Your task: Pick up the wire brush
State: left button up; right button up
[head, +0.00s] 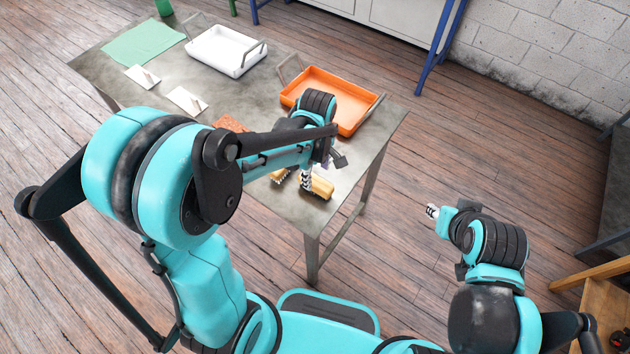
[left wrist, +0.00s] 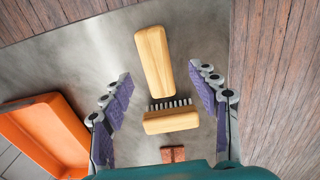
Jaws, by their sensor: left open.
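Two wooden-backed blocks lie on the grey table under my left gripper. One is a brush (left wrist: 171,122) with its row of bristles showing along one side; it also shows in the head view (head: 279,175), partly covered. The other wooden block (left wrist: 154,60) lies beside it, apart, with no bristles visible from above; it also shows in the head view (head: 320,187). I cannot tell for sure which is the wire brush. My left gripper (head: 319,173) is open and empty, its purple-padded fingers spread either side of the bristled brush in the left wrist view (left wrist: 160,95). My right gripper (head: 433,211) is off the table.
An orange tray (head: 372,112) stands behind the blocks. A white tray (head: 229,66), a green mat (head: 130,46) and two small white plates (head: 187,100) lie further left. A reddish piece (left wrist: 173,154) lies near the bristled brush. The table's edge (head: 385,150) is close on the right.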

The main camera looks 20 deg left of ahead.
aim_at(316, 181)
pick_arm(q)
notch_tip(316, 181, down, 2)
jog(key=shift+d+f+b, duration=0.1)
jog(key=shift+b, duration=0.2)
jog(key=f, duration=0.1)
jog(key=f+b, duration=0.1)
jog(key=f, duration=0.1)
jog(key=f+b, duration=0.1)
jog(key=f, duration=0.1)
jog(key=shift+w+a, duration=0.25)
jog(key=shift+w, duration=0.15)
jog(key=c, duration=0.3)
grip_shut()
jog(key=shift+r, duration=0.15)
notch_tip(316, 181, up, 5)
jog(key=shift+f+p, duration=0.2)
jog(key=shift+p, duration=0.85)
jog(key=d+r+p, duration=0.2)
jog(key=d+r, duration=0.4)
jog(key=d, duration=0.5)
jog(key=shift+w+d, duration=0.3)
jog(key=shift+d, duration=0.05)
jog(key=shift+r, duration=0.1)
